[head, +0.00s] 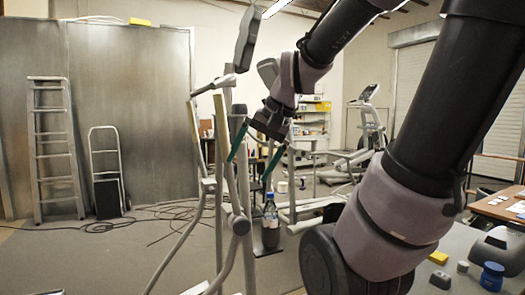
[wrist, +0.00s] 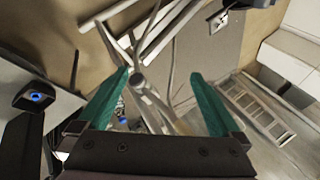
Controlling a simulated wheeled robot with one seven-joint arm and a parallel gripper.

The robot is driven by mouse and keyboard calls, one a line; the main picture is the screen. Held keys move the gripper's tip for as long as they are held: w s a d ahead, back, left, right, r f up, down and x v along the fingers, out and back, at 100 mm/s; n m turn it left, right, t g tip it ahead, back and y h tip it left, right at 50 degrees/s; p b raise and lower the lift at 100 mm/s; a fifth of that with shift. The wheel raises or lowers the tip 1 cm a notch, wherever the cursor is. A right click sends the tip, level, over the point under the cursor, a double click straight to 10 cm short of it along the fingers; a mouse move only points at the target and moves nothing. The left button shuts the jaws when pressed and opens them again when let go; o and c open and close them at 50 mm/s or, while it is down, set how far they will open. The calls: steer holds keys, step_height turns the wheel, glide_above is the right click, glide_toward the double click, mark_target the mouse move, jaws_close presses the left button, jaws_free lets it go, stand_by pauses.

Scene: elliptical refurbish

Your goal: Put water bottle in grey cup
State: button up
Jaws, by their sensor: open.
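In the wrist view my gripper (wrist: 162,85) is open with nothing held between the fingers.
Grey elliptical-machine bars (head: 232,190) stand close left of my gripper. At lower right, a surface holds a blue cup (head: 492,277), a small grey item (head: 463,267) and a yellow block (head: 440,279). Cables (head: 150,215) lie on the floor at left, near a ladder (head: 53,150).

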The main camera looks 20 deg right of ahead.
steer(key=s+r, duration=0.1)
steer(key=s+d+r+n+t+h, duration=0.1)
steer(key=s+r+n+t, duration=0.1)
steer(key=shift+d+h, duration=0.3)
steer(key=shift+h, duration=0.1)
stand_by(1.0)
